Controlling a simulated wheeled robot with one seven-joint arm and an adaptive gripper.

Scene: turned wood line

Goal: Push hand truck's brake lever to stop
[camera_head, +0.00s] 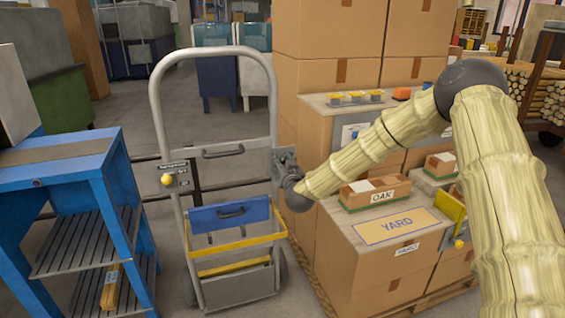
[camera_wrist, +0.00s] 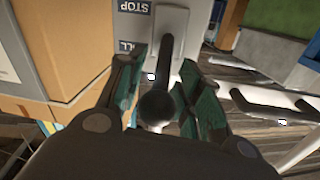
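The grey hand truck (camera_head: 156,110) stands upright left of the stacked boxes in the head view. A grey plate (camera_head: 284,158) sits on its right upright. In the wrist view the plate (camera_wrist: 133,28) reads STOP at the top and letters ending in "LL" lower down. The brake lever (camera_wrist: 167,58), dark with a round black knob (camera_wrist: 157,106), stands out from the plate's slot. My gripper (camera_wrist: 160,75) is open, with its green-dark fingers on either side of the lever. Whether they touch it I cannot tell. In the head view my gripper (camera_head: 287,176) is small against the plate.
A pallet of cardboard boxes (camera_head: 370,285) marked YARD stands close on the right, under my arm. A blue shelf bench (camera_head: 60,160) stands at left. A yellow knob (camera_head: 166,180) sits on the truck's left upright. Open floor (camera_head: 125,115) lies behind the truck.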

